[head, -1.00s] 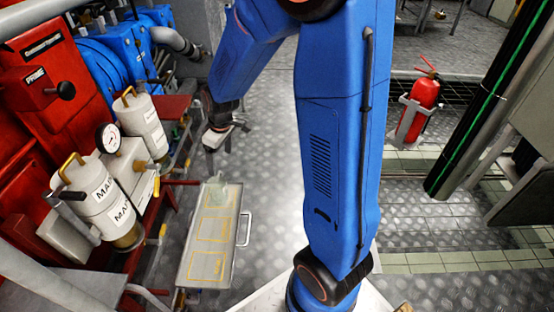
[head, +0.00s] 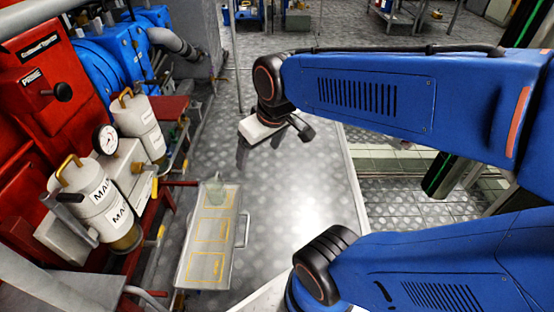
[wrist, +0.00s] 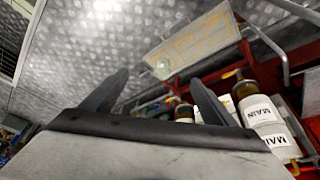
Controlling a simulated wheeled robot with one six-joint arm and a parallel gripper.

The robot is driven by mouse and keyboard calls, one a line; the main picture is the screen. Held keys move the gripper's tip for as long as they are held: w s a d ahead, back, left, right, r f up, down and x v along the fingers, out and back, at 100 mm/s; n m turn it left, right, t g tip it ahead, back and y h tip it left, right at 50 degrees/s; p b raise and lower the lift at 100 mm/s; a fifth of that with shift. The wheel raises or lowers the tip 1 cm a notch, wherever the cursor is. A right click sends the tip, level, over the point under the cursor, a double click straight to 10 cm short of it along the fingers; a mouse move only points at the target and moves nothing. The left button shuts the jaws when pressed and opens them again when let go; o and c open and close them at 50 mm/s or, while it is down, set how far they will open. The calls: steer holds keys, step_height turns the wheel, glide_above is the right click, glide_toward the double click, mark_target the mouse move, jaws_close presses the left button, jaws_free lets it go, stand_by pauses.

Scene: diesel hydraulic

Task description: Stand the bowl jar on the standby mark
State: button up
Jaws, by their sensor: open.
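A clear, greenish glass jar (head: 217,191), apparently the bowl jar, stands at the far end of a pale tray (head: 231,225). The tray has several yellow outlined marks (head: 208,234); their lettering is too small to read, so I cannot tell which is the standby mark. My gripper (head: 272,148) is open and empty, beyond the tray and to its right, apart from the jar. In the wrist view its two dark fingers (wrist: 160,82) are spread. The tray (wrist: 158,53) also shows there, but I cannot make out the jar clearly.
White canisters labelled MAIN (head: 96,195) and a gauge (head: 106,139) stand left of the tray, by red machinery (head: 40,80). The tray has a side handle (head: 243,230). The metal floor (head: 300,190) right of the tray is clear.

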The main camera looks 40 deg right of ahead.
steer(key=s+d+r+m, duration=0.1)
steer(key=s, duration=0.5)
steer(key=shift+s+m+t, duration=0.15)
steer(key=shift+m+t, duration=0.15)
steer(key=shift+r, duration=0.1)
stand_by(0.9)
